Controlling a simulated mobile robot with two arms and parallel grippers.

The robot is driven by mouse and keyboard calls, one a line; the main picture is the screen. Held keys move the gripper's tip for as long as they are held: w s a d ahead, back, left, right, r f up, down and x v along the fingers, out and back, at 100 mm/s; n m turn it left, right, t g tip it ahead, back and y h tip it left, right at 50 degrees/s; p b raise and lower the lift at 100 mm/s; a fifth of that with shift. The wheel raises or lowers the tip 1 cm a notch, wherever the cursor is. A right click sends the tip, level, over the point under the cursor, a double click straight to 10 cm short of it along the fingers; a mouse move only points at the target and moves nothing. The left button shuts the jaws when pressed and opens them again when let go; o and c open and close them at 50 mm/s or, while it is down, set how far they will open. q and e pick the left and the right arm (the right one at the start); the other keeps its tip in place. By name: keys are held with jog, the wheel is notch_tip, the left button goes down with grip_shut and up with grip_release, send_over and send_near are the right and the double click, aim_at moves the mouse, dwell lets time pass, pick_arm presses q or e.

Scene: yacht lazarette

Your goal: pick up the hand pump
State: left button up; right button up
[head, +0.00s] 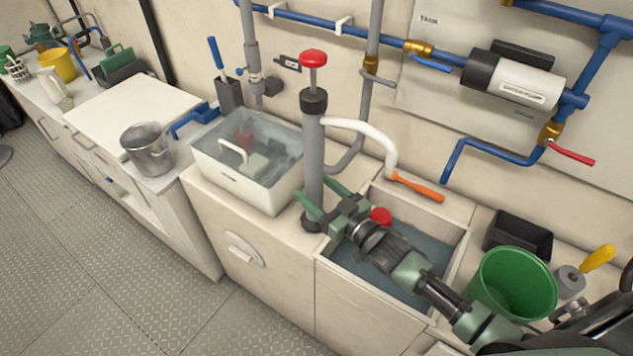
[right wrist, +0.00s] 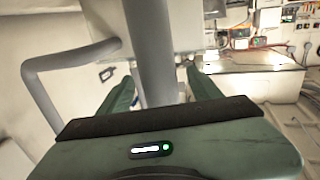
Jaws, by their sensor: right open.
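The hand pump (head: 313,160) is a tall grey tube with a black collar, a red knob on top and a white curved hose. It stands upright on the counter between the clear-sided bin and the sink. My right gripper (head: 317,193) is open at the lower part of the tube, reaching in from the right. Its green fingers lie on either side of the tube. In the right wrist view the grey tube (right wrist: 152,50) rises between the two spread fingers. Whether either finger touches it, I cannot tell. My left gripper is not in view.
An orange-handled tool (head: 418,188) is behind. A green bucket (head: 512,285) and black tray (head: 518,237) stand right.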

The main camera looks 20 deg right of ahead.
jog(key=x, duration=0.3)
jog(key=shift+w, duration=0.2)
jog(key=shift+s, duration=0.1)
jog(key=shift+c, duration=0.3)
grip_shut()
jog(key=shift+r, duration=0.15)
jog(key=shift+r, duration=0.1)
